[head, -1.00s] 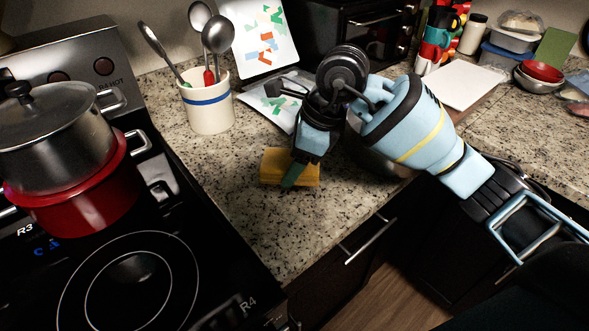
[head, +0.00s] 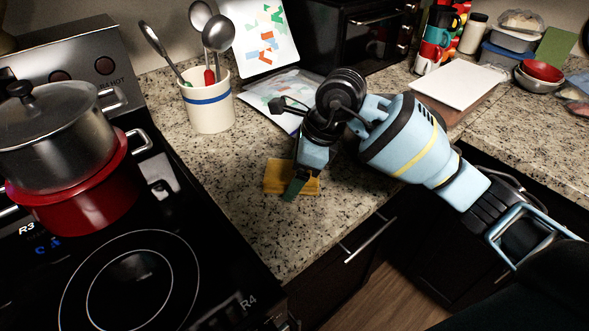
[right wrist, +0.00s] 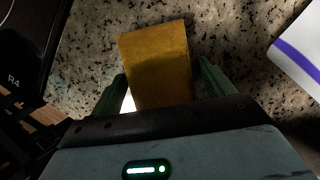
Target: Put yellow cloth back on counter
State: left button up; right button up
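The yellow cloth (head: 277,176) lies on the speckled counter (head: 235,170) to the right of the stove. My right gripper (head: 294,187) is low over it and hides part of it in the head view. In the right wrist view the cloth (right wrist: 157,62) lies between the two green fingers (right wrist: 163,88). The fingers are apart, with a narrow gap showing on each side of the cloth, so the gripper looks open. My left gripper is not in view.
The stove holds a steel pot (head: 55,135) on a red pot (head: 85,200). A utensil crock (head: 208,108) stands behind the cloth. A white board (head: 460,85), stacked mugs (head: 436,40) and bowls (head: 540,75) are farther right. The counter's front edge is close.

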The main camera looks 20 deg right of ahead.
jog(key=shift+o, duration=0.2)
jog(key=shift+r, duration=0.15)
jog(key=v, duration=1.2)
